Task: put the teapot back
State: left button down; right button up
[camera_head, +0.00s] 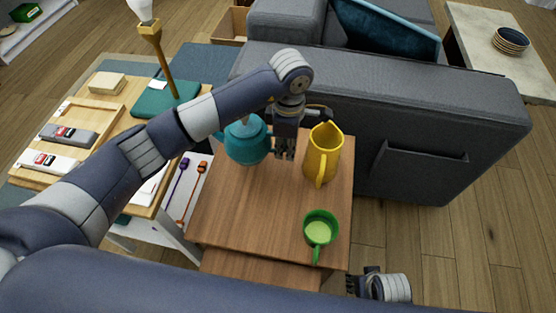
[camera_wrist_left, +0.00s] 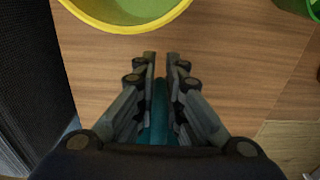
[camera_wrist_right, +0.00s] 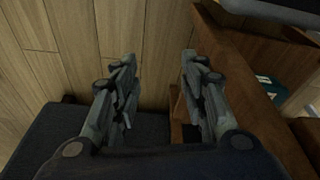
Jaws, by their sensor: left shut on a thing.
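The teal teapot (camera_head: 247,140) stands at the far left of the small wooden table (camera_head: 270,213). My left gripper (camera_head: 284,153) is at the teapot's right side, over the table. In the left wrist view its fingers (camera_wrist_left: 161,58) are close together on a narrow teal part (camera_wrist_left: 159,112), which looks like the teapot's handle. Whether the teapot touches the table is hard to tell. My right gripper (camera_head: 362,280) is low beside the table's front right corner. In the right wrist view its fingers (camera_wrist_right: 157,55) are wide apart with nothing between them.
A yellow pitcher (camera_head: 324,154) stands just right of my left gripper. A green cup (camera_head: 319,229) with light green contents is near the table's front right. A grey sofa (camera_head: 400,110) stands behind right. A desk (camera_head: 137,92) with a lamp and trays is at left.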

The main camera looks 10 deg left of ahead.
pick_arm(q)
notch_tip(320, 180, down, 5)
jog(key=shift+b, duration=0.3)
jog(key=shift+f, duration=0.1)
pick_arm(e)
jog(key=shift+w+r, duration=0.15)
jog(key=shift+r, duration=0.45)
jog(key=shift+w+r, duration=0.15)
jog(key=shift+r, duration=0.4)
pick_arm(q)
jog(key=shift+f, duration=0.1)
pick_arm(e)
jog(key=shift+r, duration=0.2)
pick_arm(q)
jog(key=c, duration=1.7)
grip_release()
pick_arm(e)
jog(key=shift+f, duration=0.1)
pick_arm(q)
notch_tip(320, 180, up, 12)
jog(key=shift+d+r+p, duration=0.1)
jog(key=shift+p, duration=0.55)
pick_arm(e)
jog(key=f, duration=0.2)
jog(key=s+f, duration=0.1)
jog(key=f, duration=0.1)
jog(key=shift+s+f, duration=0.15)
jog(key=shift+f, duration=0.1)
